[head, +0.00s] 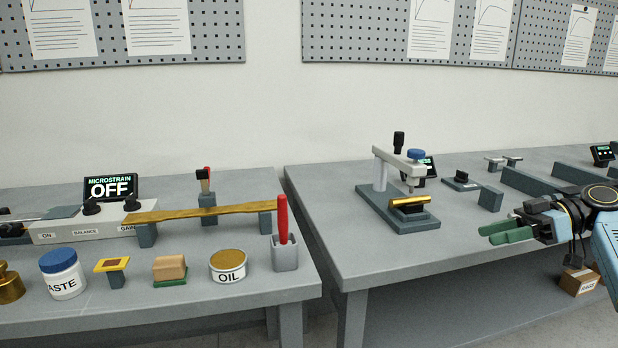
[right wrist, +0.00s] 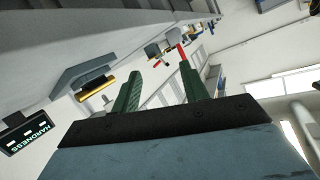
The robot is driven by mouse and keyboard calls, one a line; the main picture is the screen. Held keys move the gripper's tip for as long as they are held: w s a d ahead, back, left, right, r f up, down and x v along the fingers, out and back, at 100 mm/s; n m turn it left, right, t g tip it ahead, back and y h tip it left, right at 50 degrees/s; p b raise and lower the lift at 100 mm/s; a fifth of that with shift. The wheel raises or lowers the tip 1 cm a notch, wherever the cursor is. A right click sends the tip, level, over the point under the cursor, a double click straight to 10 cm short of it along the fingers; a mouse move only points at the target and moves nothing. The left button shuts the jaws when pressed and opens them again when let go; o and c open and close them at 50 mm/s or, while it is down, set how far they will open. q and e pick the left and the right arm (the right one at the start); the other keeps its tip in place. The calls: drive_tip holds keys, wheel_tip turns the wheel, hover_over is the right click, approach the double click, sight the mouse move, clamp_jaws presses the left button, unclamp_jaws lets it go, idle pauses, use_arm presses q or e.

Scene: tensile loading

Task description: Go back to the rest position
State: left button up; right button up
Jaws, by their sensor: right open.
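My right gripper (head: 494,234) comes in from the right in the head view, in front of the right table and near its front edge. Its green fingers point left. In the right wrist view its two fingers (right wrist: 158,90) stand apart with nothing between them. The hardness tester (head: 398,190) stands on the right table, left of and beyond the gripper, with a brass bar (head: 408,201) on its base. The brass bar (right wrist: 96,87) also shows in the right wrist view, left of the fingers. My left gripper is not in view.
The left table (head: 220,295) holds a paste jar (head: 62,274), an oil tin (head: 228,266), a red-handled tool (head: 283,220) in a holder and a long brass beam (head: 200,213). A gap separates the tables. A cardboard box (head: 578,281) is low at the right.

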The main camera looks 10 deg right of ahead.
drive_tip(key=s+a+f+m+g+h, duration=0.1)
drive_tip(key=s+a+f+h, duration=0.25)
drive_tip(key=f, duration=0.65)
drive_tip(key=s+a+f+m+g+h, duration=0.1)
drive_tip(key=s+a+f+m+h, duration=0.3)
drive_tip(key=f, duration=0.7)
drive_tip(key=s+a+f+n+g+h, duration=0.1)
drive_tip(key=s+a+f+g, duration=0.1)
drive_tip(key=a+f, duration=0.6)
drive_tip(key=s+a+f+m+t+h+p, duration=0.1)
drive_tip(key=s+a+f+m+h+p, duration=0.3)
drive_tip(key=s, duration=0.6)
drive_tip(key=s+a+f+m+t+h+p, duration=0.1)
drive_tip(key=s+a+f+p, duration=0.2)
drive_tip(key=s+f, duration=0.45)
use_arm(q)
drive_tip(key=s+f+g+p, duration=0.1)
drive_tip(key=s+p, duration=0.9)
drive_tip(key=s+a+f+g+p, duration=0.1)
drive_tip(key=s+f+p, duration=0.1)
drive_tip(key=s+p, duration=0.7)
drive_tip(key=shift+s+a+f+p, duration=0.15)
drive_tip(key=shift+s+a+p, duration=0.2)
drive_tip(key=shift+p, duration=0.8)
use_arm(e)
drive_tip(key=s+d+g, duration=0.1)
drive_tip(key=s+d, duration=0.1)
drive_tip(key=s, duration=1.8)
drive_tip(key=shift+s+r, duration=0.25)
